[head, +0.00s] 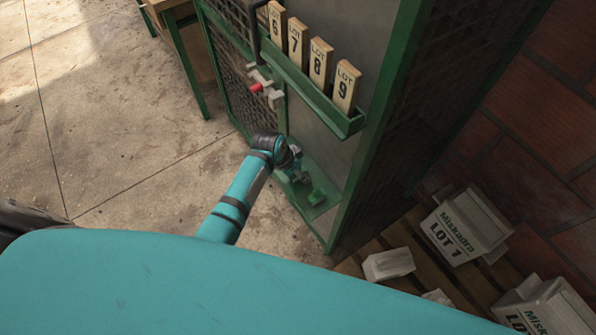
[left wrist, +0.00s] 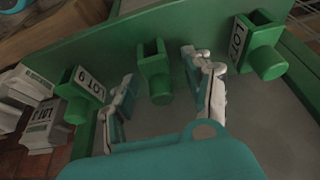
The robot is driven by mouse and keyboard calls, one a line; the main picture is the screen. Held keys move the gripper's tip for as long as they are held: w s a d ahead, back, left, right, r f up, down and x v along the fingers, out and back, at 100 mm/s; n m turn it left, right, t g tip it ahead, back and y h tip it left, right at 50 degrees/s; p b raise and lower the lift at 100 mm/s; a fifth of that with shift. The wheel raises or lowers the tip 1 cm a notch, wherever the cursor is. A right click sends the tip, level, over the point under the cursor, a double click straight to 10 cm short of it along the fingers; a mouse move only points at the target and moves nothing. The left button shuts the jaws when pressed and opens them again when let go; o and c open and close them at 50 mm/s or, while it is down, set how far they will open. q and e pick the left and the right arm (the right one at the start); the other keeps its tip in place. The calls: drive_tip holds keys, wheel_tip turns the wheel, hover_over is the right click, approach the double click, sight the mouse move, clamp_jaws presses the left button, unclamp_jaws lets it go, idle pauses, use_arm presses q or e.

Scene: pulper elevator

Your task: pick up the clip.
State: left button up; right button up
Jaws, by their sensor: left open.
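Several green clip-like pieces line a green rail in the left wrist view. The middle one, a green clip (left wrist: 155,72) with a square hollow top and no visible label, lies between the fingers of my left gripper (left wrist: 160,66). The fingers are open on either side of it; I cannot tell whether they touch it. In the head view my left gripper (head: 300,177) is low at the green cabinet, beside a small green piece (head: 317,197), which may be this clip. My right gripper is in neither view.
Labelled green pieces flank the middle one, on the left (left wrist: 78,88) and the right (left wrist: 262,48). White lot boxes (head: 465,225) stand right.

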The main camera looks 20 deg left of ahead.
use_arm(q)
drive_tip(key=shift+c, duration=0.4)
drive_tip(key=c, duration=0.9)
drive_tip(key=shift+c, duration=0.2)
drive_tip(key=shift+r, duration=0.1)
